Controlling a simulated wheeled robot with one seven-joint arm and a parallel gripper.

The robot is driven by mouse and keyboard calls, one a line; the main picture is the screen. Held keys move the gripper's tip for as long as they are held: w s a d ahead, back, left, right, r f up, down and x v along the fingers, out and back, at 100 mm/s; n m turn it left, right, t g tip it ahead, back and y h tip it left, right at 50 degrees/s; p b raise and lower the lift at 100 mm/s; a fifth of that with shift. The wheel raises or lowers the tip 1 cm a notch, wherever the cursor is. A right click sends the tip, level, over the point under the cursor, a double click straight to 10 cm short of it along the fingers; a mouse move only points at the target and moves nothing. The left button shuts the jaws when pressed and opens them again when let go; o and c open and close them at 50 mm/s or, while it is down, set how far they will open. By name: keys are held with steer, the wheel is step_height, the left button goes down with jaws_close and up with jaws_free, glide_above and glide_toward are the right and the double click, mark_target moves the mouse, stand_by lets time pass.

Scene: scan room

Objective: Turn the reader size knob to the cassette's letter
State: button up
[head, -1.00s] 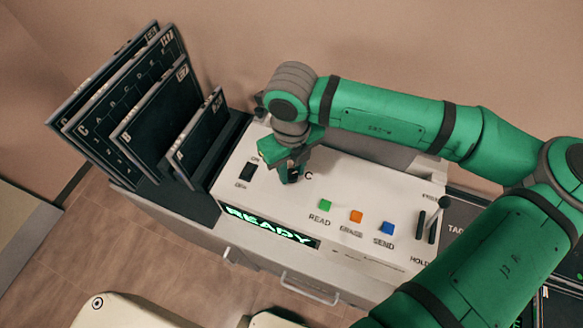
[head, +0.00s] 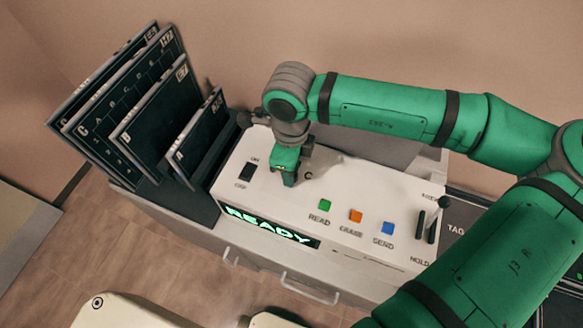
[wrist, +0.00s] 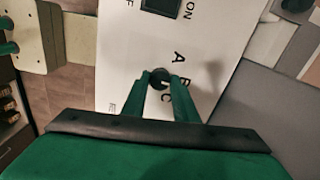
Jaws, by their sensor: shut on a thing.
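The reader (head: 345,190) is a white sloped console with a lit green READY display (head: 268,226). My gripper (head: 290,182) points down at its upper left part and hides the size knob in the head view. In the wrist view my gripper (wrist: 160,86) is shut on the small dark knob (wrist: 160,76), with a finger on either side. The letters A, B and C are printed beside the knob; B is partly covered by a finger. Where the knob points cannot be made out. Dark cassettes (head: 158,115) with letters A, B and C stand in the rack at left.
An on/off switch (head: 245,172) is left of the knob. Green (head: 324,205), orange (head: 356,215) and blue (head: 388,228) buttons lie to the right, then a lever (head: 441,208). A black rack (head: 205,210) adjoins the reader's left side.

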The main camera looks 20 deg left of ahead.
steer(key=shift+w, duration=0.15)
stand_by(0.4)
steer(key=o, duration=1.1)
steer(key=shift+c, duration=0.2)
steer(key=shift+r, duration=0.15)
step_height(320, 180, up, 11)
steer(key=shift+f, duration=0.2)
